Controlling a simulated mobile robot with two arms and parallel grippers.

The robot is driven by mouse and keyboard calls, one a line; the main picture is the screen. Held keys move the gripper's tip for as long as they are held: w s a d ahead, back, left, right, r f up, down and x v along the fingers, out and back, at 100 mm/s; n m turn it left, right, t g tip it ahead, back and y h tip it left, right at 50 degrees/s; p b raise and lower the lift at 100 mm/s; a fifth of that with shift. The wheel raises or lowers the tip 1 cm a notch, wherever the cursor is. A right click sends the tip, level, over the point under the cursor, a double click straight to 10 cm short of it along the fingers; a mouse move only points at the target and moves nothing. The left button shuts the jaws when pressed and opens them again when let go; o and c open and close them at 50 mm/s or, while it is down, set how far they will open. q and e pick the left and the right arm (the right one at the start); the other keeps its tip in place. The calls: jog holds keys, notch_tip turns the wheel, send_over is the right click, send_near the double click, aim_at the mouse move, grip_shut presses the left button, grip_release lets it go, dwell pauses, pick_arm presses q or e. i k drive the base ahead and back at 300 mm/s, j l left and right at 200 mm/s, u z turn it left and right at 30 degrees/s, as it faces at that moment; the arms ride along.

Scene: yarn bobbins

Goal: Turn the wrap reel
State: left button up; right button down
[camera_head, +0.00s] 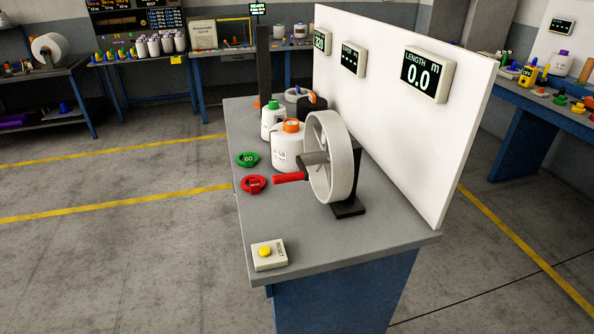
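The wrap reel (331,157) is a pale wheel standing upright on a dark stand (348,209) on the near part of the grey bench. Its red crank handle (291,178) sticks out to the left from the grey hub (313,159). The length display (427,73) on the white panel reads 0.0 m. Neither of my grippers shows in the head view.
A white bobbin (286,149) with an orange top stands behind the reel. The white panel (468,130) closes the right side. Floor at left is clear.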

aim_at(340, 153)
jog(key=j+z, duration=0.35)
jog(key=i+j+z, duration=0.1)
jog(key=j+z, duration=0.55)
jog(key=l, duration=0.1)
